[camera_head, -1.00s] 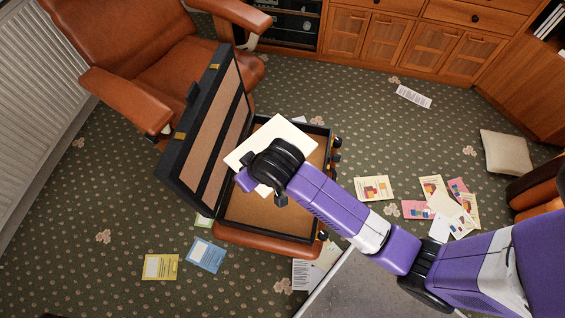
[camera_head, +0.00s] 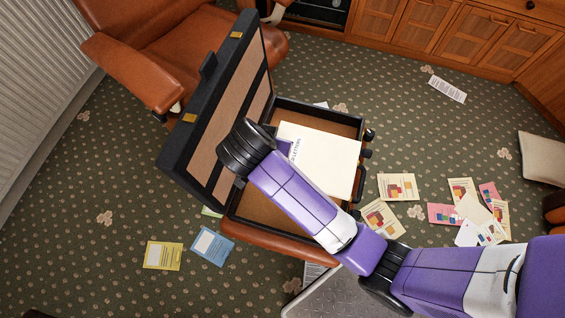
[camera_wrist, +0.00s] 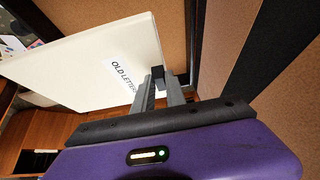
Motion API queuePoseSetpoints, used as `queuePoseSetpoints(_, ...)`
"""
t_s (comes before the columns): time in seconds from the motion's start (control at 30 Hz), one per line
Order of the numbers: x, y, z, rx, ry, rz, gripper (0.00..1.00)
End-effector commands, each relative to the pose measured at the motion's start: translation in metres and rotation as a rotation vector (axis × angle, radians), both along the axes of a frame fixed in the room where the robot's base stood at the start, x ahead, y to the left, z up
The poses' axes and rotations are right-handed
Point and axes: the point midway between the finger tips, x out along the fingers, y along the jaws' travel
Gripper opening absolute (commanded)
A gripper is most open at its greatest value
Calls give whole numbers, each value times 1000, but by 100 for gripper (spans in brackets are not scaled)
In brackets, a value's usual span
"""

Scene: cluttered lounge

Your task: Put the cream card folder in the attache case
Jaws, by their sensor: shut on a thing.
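The cream card folder (camera_head: 325,160) has a printed label reading "OLD LETTERS", seen best in the wrist view (camera_wrist: 95,62). My gripper (camera_wrist: 163,82) is shut on its edge near the label. In the head view my wrist hides the fingertips and the held edge. The attache case (camera_head: 362,187) is black with a tan lining. It stands open on a brown leather seat, its lid raised on the left. The folder is over the case's base, covering much of its right part. I cannot tell whether it touches the lining.
A brown leather armchair (camera_head: 205,58) stands behind the lid. Papers and cards lie on the patterned carpet at right, with a yellow card (camera_head: 163,256) and a blue card (camera_head: 212,246) at front left. Wooden cabinets (camera_head: 460,45) line the back.

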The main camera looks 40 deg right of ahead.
Motion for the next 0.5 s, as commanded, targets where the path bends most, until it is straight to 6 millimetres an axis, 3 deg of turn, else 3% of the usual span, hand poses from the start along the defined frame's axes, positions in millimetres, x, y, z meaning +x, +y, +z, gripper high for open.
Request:
queuePoseSetpoints(0.03, -1, 0, -17, -2, 4, 2, 0)
queuePoseSetpoints(0.3, -1, 1, -82, 0, 3, 3, 0)
queuePoseSetpoints(0.5, 0, 0, -110, 1, 1, 2, 0)
